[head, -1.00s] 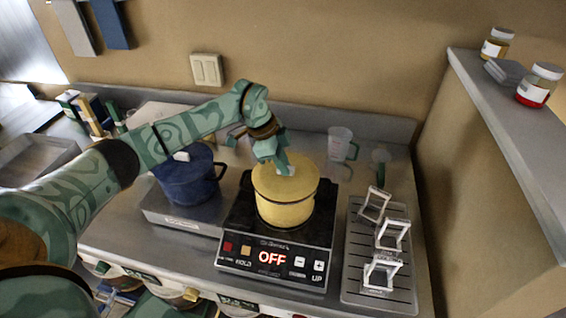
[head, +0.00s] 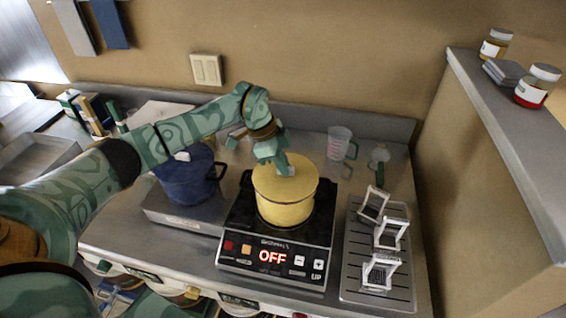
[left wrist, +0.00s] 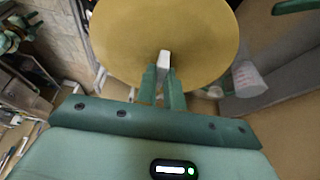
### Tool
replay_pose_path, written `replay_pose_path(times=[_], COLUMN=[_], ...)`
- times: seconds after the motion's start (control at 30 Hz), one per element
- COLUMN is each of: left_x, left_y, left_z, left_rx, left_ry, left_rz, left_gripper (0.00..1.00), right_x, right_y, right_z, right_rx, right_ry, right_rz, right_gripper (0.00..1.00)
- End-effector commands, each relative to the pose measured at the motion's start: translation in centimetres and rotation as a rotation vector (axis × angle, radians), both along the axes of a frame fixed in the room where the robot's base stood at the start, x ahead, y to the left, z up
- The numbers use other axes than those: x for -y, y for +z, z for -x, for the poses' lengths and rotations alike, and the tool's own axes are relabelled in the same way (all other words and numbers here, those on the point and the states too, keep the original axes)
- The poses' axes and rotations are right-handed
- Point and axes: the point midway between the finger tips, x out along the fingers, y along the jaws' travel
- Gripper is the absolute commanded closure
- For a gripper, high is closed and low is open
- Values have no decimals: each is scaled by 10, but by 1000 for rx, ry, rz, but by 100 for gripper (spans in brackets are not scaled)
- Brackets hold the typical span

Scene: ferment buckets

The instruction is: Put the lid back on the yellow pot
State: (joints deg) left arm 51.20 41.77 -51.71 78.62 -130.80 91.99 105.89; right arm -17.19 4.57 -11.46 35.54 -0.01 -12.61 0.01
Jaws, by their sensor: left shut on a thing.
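The yellow pot (head: 285,212) stands on the black cooker, whose display reads OFF. The round yellow lid (head: 305,180) is over the pot's mouth and looks level and lined up with it. I cannot tell whether its rim fully touches the pot. My left gripper (head: 284,168) reaches down from above and is shut on the lid's pale knob. In the left wrist view the fingers of the gripper (left wrist: 163,82) pinch the white knob (left wrist: 164,60), and the yellow lid (left wrist: 165,25) hides the pot below. My right gripper is not in view.
A blue pot (head: 188,182) stands left of the cooker, close under my left arm. A measuring cup (head: 339,143) stands behind. A grey slotted tray (head: 350,270) with several small frames lies at the right. A ledge (head: 510,130) with jars runs along the right.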

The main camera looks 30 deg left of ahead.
Motion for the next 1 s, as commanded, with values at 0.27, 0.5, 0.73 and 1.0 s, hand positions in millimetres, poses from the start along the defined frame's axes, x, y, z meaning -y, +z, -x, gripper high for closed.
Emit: replay_pose_path(times=[0.27,0.5,0.73,1.0], left_x=[0,0,0,0], left_y=[0,0,-1,0], left_z=[0,0,0,0], left_rx=[0,0,-1,-1], left_ry=[0,0,0,0], left_rz=[0,0,-1,0], left_gripper=[100,65,43,43], right_x=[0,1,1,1], right_y=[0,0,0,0], right_z=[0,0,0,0], right_rx=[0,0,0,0], right_ry=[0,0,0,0], right_rz=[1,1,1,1], right_gripper=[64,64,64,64])
